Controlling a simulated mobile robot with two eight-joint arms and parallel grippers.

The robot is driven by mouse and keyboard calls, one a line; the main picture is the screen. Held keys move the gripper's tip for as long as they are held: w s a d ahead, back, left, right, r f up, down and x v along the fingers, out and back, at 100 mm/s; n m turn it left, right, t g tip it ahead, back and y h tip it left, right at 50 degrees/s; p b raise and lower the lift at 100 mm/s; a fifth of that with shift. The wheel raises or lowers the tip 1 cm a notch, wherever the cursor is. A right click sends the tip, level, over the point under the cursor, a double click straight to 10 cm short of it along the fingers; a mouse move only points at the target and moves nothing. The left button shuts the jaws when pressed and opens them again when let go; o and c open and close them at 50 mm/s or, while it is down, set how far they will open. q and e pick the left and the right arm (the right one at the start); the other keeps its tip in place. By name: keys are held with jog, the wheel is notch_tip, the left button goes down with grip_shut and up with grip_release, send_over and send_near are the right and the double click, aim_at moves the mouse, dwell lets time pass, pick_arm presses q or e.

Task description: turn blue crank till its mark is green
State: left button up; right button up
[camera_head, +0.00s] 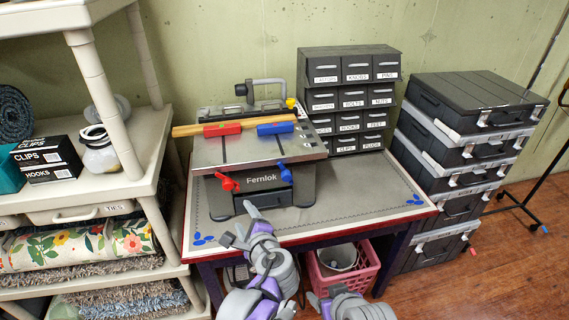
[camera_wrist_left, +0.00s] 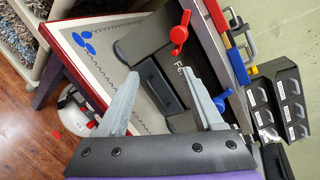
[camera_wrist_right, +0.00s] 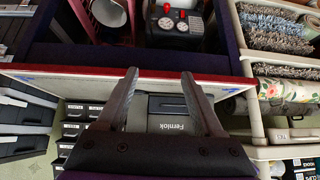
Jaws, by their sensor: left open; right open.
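The blue crank (camera_head: 284,172) sits at the front right of a grey Fernlok bench tool (camera_head: 262,180). It also shows in the left wrist view (camera_wrist_left: 221,100), just beyond one fingertip; I cannot make out any mark on it or its colour. A red crank (camera_head: 227,182) sits to its left and shows in the left wrist view (camera_wrist_left: 181,33). My left gripper (camera_head: 241,225) is open and empty, in front of and below the cranks. My right gripper (camera_wrist_right: 160,75) is open and empty, facing the tool's front from lower down; its fingers hide part of the tool.
The tool stands on a red-edged table (camera_head: 390,195). Behind it is a drawer cabinet (camera_head: 350,65). Stacked grey cases (camera_head: 455,150) stand right, a cream shelf (camera_head: 85,215) left. A pink basket (camera_head: 340,278) is under the table. The tabletop's right part is clear.

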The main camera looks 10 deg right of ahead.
jog(key=w+a+r+t, duration=0.1)
jog(key=w+r+t, duration=0.1)
jog(key=w, duration=0.3)
pick_arm(q)
jog(key=s+a+f+n+g+p, duration=0.25)
jog(key=s+a+n+g, duration=0.35)
jog(key=s+a+n, duration=0.7)
pick_arm(e)
jog(key=t+p, duration=0.1)
jog(key=t, duration=0.7)
send_near(287, 179)
jog(key=w+p, duration=0.1)
jog(key=w, duration=1)
jog(key=shift+a+f+p, duration=0.1)
jog(key=shift+a+p, duration=0.1)
jog(key=shift+p, duration=0.2)
pick_arm(q)
jog(key=s+a+f+n+g+h, duration=0.1)
jog(key=s+n, duration=0.3)
jog(key=s, duration=0.2)
jog(key=s+a+f+n+g+h, duration=0.1)
jog(key=s+a+n+h, duration=0.1)
jog(key=s+n, duration=0.2)
jog(key=s, duration=0.3)
jog(key=shift+a+f+g+h, duration=0.25)
jog(key=shift+a+g+h, duration=0.05)
pick_arm(e)
grip_shut()
